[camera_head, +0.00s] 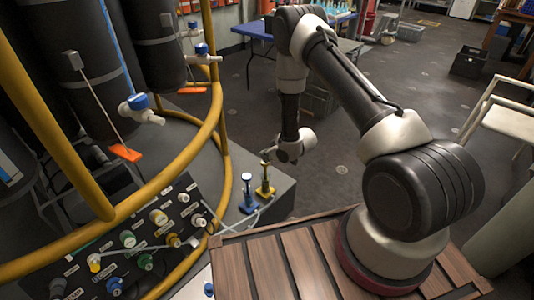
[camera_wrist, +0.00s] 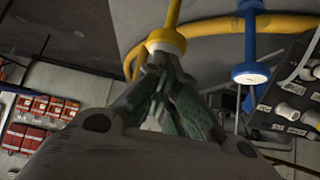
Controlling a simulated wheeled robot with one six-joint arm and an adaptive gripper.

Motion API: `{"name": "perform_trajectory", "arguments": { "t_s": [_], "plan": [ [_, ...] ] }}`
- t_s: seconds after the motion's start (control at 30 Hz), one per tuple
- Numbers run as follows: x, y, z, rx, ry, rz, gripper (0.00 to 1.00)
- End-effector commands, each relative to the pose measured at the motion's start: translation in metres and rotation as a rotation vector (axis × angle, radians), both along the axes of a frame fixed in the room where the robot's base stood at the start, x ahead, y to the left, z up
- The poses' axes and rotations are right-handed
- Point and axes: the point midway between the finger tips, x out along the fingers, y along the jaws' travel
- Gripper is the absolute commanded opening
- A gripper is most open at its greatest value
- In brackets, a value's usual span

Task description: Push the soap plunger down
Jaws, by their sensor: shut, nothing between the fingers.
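Two upright plungers stand side by side on a grey block: a yellow one (camera_head: 264,189) and a blue one (camera_head: 248,202), each with a pale round top. I cannot tell from a label which is the soap plunger. My gripper (camera_head: 266,155) is shut and empty, with its tips just above the yellow plunger's top. In the wrist view the shut fingertips (camera_wrist: 165,64) are at the white-rimmed top of the yellow plunger (camera_wrist: 168,38), partly covering it. Whether they touch is unclear. The blue plunger (camera_wrist: 250,45) stands to its right there, clear of the fingers.
A black panel with several knobs and hoses (camera_head: 130,240) lies left of the plungers. A yellow railing (camera_head: 226,150) curves around black tanks (camera_head: 85,75) with taps. A blue table (camera_head: 255,28) stands at the back. Open floor (camera_head: 350,170) lies right of the block.

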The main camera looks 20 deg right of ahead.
Motion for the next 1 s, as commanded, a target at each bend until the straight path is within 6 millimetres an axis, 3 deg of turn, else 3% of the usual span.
{"name": "perform_trajectory", "arguments": {
  "t_s": [0.27,0.7,1.0],
  "plan": [
    [0.0,0.0,-0.001,0.0,0.0,0.0,0.0],
    [-0.001,0.0,-0.076,-0.002,0.002,0.0,0.0],
    [-0.002,0.0,-0.08,-0.002,0.004,0.001,0.0]
  ]
}}
